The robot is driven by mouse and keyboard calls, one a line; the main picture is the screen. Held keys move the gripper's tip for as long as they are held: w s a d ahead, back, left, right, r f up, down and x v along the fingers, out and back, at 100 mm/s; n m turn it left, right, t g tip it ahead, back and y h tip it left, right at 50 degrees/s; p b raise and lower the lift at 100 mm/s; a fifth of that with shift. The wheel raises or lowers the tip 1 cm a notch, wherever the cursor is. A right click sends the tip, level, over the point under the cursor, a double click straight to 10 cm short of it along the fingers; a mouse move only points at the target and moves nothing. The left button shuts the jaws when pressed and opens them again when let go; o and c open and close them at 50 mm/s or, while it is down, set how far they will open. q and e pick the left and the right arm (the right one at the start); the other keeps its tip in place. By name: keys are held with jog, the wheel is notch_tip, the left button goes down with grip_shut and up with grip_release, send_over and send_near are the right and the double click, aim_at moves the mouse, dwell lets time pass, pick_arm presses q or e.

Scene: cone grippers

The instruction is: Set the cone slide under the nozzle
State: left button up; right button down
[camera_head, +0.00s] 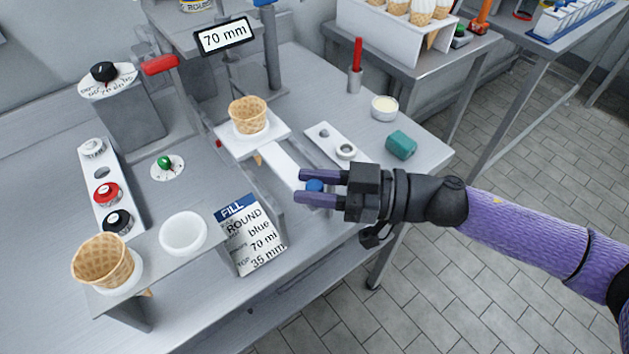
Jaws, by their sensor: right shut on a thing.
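The cone slide (278,134) is a white plate with a waffle cone (249,114) standing in it. A white bar (283,163) runs from the plate toward the lower right and ends at a blue knob (316,184). My right gripper (300,186) has its two purple fingers on either side of this knob and is shut on it. The nozzle cannot be made out clearly; the machine head near the 70 mm sign (223,36) is partly cut off at the top. My left gripper is not in view.
A FILL card (250,235) leans in front. A red lever (160,64), a green button (166,162), a teal block (401,145) and a small bowl (384,108) are around the slide.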

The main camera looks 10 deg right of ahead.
aim_at(297, 167)
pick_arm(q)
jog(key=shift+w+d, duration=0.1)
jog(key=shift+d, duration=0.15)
pick_arm(e)
jog(key=w, duration=0.1)
jog(key=w+a, duration=0.1)
jog(key=w+a+p, duration=0.1)
jog(key=shift+w, duration=0.35)
jog(key=shift+c, duration=2.2)
grip_release()
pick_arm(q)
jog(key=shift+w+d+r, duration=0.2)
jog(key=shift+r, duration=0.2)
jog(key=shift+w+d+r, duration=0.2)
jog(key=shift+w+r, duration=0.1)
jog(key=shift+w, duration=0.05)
pick_arm(e)
jog(key=v, duration=1)
